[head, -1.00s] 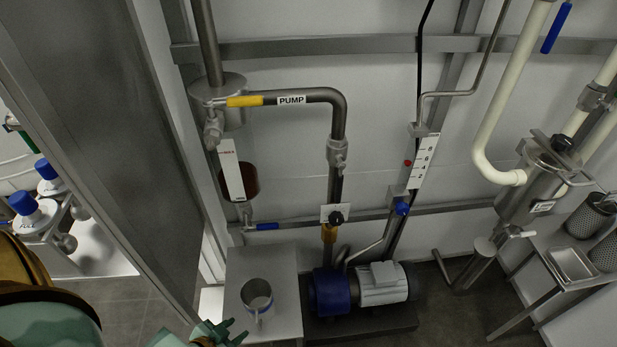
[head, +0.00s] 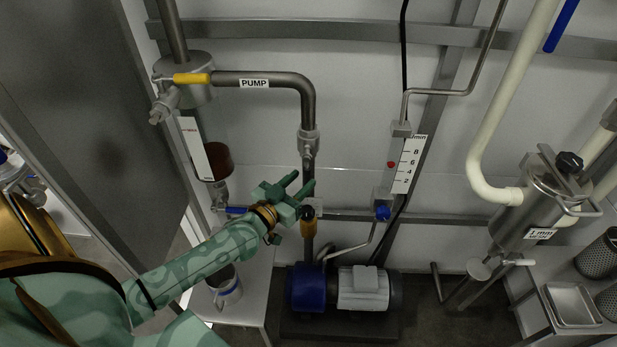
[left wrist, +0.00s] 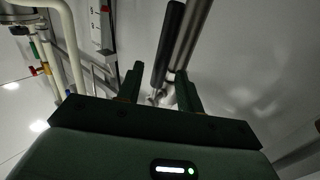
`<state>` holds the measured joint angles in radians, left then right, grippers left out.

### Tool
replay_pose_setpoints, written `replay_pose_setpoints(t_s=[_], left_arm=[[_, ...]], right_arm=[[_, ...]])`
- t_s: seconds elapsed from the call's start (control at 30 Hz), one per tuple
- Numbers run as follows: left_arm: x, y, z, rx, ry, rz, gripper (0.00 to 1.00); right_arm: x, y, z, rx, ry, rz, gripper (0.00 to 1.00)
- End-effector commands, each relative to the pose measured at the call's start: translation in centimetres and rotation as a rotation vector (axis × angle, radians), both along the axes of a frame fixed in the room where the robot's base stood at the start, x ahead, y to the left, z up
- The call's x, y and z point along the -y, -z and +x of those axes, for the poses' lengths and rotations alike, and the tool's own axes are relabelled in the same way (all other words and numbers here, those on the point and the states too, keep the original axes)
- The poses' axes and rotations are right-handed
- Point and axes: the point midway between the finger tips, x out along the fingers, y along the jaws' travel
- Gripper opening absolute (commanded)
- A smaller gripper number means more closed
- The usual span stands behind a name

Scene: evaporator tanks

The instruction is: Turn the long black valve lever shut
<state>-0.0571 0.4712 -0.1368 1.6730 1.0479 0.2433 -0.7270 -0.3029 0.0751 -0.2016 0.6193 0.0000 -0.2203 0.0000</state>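The long black lever (left wrist: 168,45) shows in the left wrist view as a dark bar beside a steel pipe, its lower part between my finger lines. In the head view I see what may be its black end (head: 308,212) on the upright pump pipe above a yellow part, just below my fingers. My left gripper (head: 304,180) reaches in front of this pipe; it also shows in the left wrist view (left wrist: 160,70). Its fingers are apart, with a gap on either side of the lever, and I see no grip on it. My right gripper is out of view.
A blue-handled valve (head: 236,210) is close behind my left wrist. The pump (head: 360,288) stands below. A steel jug (head: 226,288) is on the low table under my arm. A level gauge (head: 409,163) is to the right.

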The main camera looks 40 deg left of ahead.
Motion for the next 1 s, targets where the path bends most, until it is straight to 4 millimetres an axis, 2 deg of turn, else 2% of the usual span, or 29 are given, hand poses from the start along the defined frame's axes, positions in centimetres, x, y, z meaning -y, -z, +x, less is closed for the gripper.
replay_pose_setpoints(t_s=[0.1,0.2,0.57,0.7,1.0], left_arm=[[0.1,0.2,2.0,0.0,-0.001,-0.002,0.37],[0.1,0.1,2.9,0.0,0.0,-0.001,0.37],[0.1,0.0,3.5,-0.001,0.0,-0.001,0.37],[0.1,0.0,3.4,-0.001,0.0,-0.001,0.0],[0.2,0.1,3.5,0.007,0.0,-0.014,0.0]], right_arm=[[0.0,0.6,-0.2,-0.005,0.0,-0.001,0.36],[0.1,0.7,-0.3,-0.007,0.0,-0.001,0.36],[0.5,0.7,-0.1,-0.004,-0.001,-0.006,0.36],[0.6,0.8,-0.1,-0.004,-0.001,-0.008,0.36],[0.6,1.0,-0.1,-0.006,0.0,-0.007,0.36]])
